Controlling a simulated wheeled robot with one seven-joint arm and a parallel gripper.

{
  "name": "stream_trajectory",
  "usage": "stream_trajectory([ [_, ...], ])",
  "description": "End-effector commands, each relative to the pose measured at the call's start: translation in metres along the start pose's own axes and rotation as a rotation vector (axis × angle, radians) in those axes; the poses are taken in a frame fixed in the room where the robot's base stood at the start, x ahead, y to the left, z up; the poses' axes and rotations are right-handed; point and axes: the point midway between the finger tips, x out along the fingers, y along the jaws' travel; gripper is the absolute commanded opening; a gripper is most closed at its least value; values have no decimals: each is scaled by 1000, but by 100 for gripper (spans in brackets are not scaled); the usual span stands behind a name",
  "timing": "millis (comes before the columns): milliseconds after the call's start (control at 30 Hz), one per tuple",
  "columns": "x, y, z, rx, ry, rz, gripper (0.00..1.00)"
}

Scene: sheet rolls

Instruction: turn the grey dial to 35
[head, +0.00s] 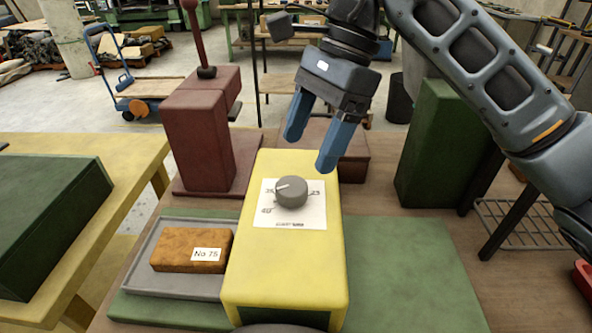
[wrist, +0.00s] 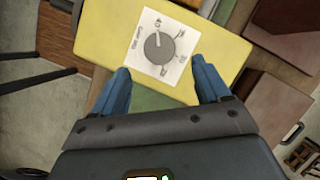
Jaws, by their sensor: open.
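The grey dial (head: 291,191) is a round knob on a white printed card (head: 308,216) on top of a yellow box (head: 285,278). Its pale pointer line faces left in the head view and up in the wrist view, towards the side with two of the small numbers. I cannot tell exactly which mark it meets. The numbers are small; the right one looks like 25. The dial also shows in the wrist view (wrist: 159,48). My gripper (head: 308,150) is open and empty, above and behind the dial in the head view, its blue fingers apart from it.
An orange block (head: 178,250) labelled No 75 lies in a grey tray (head: 152,283) left of the yellow box. A dark red machine with a lever (head: 196,140) stands behind left, a green block (head: 436,150) behind right. The green mat (head: 415,280) right of the box is clear.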

Motion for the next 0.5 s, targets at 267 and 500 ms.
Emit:
stream_trajectory([
  [267, 44, 1, 2, 0, -6, 4, 76],
  [500, 63, 0, 2, 0, -4, 1, 76],
])
